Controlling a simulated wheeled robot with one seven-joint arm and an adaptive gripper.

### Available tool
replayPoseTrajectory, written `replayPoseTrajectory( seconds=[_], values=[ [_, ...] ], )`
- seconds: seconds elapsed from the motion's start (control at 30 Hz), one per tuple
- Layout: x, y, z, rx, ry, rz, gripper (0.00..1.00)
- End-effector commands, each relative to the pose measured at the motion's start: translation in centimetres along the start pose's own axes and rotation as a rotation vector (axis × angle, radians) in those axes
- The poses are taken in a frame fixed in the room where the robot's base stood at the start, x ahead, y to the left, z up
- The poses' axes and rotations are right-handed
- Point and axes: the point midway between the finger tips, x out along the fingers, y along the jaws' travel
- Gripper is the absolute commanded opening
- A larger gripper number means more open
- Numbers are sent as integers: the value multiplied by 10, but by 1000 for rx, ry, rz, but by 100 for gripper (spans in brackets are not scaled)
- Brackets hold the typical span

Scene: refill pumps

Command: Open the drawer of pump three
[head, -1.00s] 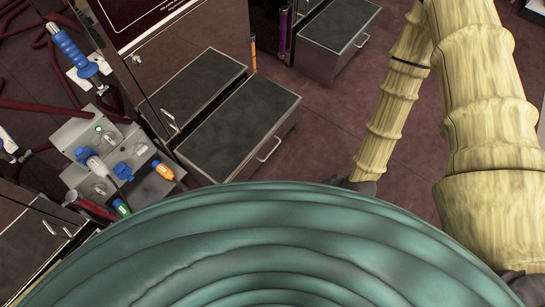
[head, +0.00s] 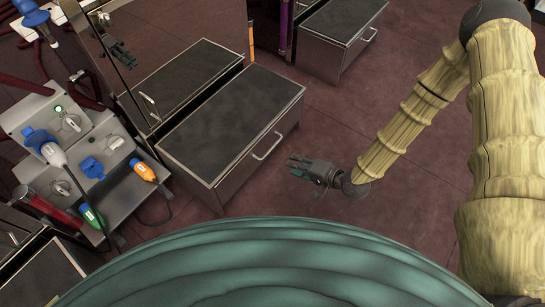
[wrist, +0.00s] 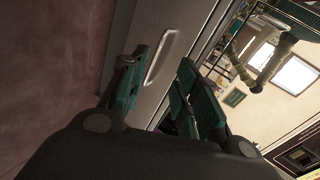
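A grey metal drawer (head: 225,165) with a dark top stands out at the foot of a glossy pump front. Its pale bar handle (head: 268,146) is on the side facing my gripper. No number shows on it, so I cannot tell which pump it is. My gripper (head: 293,167) is low over the floor just right of this drawer, fingers pointing at it and apart from the handle. In the wrist view, my gripper (wrist: 162,62) is open and empty, with the handle (wrist: 161,58) ahead between the fingers.
A second handled drawer unit (head: 340,38) stands farther back. At left, a grey unit (head: 75,140) carries nozzles with blue, orange and green parts and hoses. The glossy pump front (head: 170,40) mirrors the drawer and gripper. Floor (head: 420,205) right of the drawer is clear.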

Motion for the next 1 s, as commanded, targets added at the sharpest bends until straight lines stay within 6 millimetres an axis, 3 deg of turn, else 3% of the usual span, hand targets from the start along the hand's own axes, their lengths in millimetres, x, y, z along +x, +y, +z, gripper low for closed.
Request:
replayPoseTrajectory(
  seconds=[0.03, 0.4, 0.77, 1.0],
  values=[
    [13, 16, -4, 13, 5, -31, 31],
    [52, 35, -33, 94, -5, -235, 31],
    [64, 33, -40, 113, -16, -290, 31],
    [98, 26, -40, 111, -17, -290, 31]
  ],
)
